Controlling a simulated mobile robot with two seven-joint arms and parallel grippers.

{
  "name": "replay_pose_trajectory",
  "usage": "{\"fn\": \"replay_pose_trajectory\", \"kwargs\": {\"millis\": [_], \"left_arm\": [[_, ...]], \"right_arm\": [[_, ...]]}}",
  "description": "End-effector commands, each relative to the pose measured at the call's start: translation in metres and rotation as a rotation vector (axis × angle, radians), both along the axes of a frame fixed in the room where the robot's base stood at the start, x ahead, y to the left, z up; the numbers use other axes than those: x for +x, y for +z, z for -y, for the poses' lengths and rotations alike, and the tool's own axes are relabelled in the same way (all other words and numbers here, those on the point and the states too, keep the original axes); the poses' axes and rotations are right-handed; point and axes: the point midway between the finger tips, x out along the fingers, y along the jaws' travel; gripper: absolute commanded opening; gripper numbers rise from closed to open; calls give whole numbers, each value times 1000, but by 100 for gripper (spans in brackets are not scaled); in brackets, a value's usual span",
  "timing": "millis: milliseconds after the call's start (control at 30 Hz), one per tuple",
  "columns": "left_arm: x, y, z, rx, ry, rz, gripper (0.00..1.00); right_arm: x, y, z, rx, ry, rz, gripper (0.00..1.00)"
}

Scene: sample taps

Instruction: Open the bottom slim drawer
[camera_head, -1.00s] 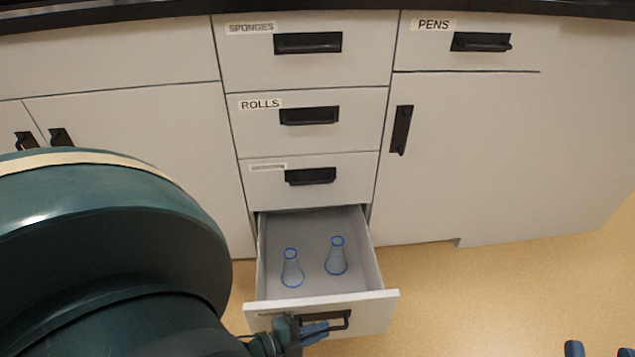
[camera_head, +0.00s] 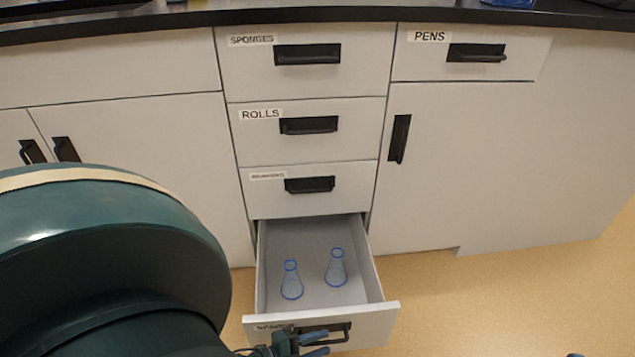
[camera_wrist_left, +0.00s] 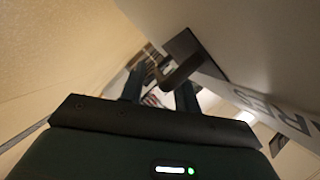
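The bottom slim drawer (camera_head: 375,325) stands pulled well out of the cabinet. Two clear blue-rimmed flasks, one on the left (camera_head: 291,282) and one on the right (camera_head: 336,268), stand upright inside. Its black handle (camera_head: 340,331) is on the front face. My left gripper (camera_head: 315,345) is at the left part of this handle, fingers apart. In the left wrist view the gripper (camera_wrist_left: 160,90) shows a clear gap between its fingers, with the dark handle (camera_wrist_left: 183,70) at their tips; I cannot tell whether they touch. Only slivers of my right gripper (camera_head: 601,355) show at the bottom right edge.
Shut drawers labelled SPONGES (camera_head: 360,75) and ROLLS (camera_head: 360,145) and a third drawer (camera_head: 350,205) are above. A PENS drawer (camera_head: 420,65) and a cupboard door (camera_head: 450,160) are on the right. The tan floor (camera_head: 480,300) is clear.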

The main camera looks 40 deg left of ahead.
Motion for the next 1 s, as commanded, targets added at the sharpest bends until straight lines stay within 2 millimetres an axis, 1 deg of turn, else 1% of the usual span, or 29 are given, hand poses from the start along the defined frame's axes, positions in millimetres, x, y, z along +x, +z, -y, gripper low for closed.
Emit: {"fn": "replay_pose_trajectory", "kwargs": {"millis": [167,267,367,500,600,700,800,900,1000], "left_arm": [[-1,0,0,1,0,-1,32],[-7,2,-3,1,0,-2,32],[-20,6,-8,1,1,-5,32],[-49,13,-19,2,1,-6,32],[-70,18,-27,2,1,-6,32],[-88,22,-34,2,1,-4,32],[-103,25,-40,1,0,-3,32],[-113,27,-44,1,1,-2,32],[-118,28,-46,1,0,-1,32]], "right_arm": [[0,1,0,0,0,1,36],[0,3,0,1,0,0,36],[0,6,0,3,1,-16,36],[-5,-3,0,-3,-9,-80,36],[-5,-7,0,-17,-17,-90,36],[-5,-6,1,-29,-26,-82,36],[-4,-7,2,-40,-30,-79,36],[-3,-9,2,-48,-33,-80,36],[-3,-9,3,-54,-34,-79,36]]}}
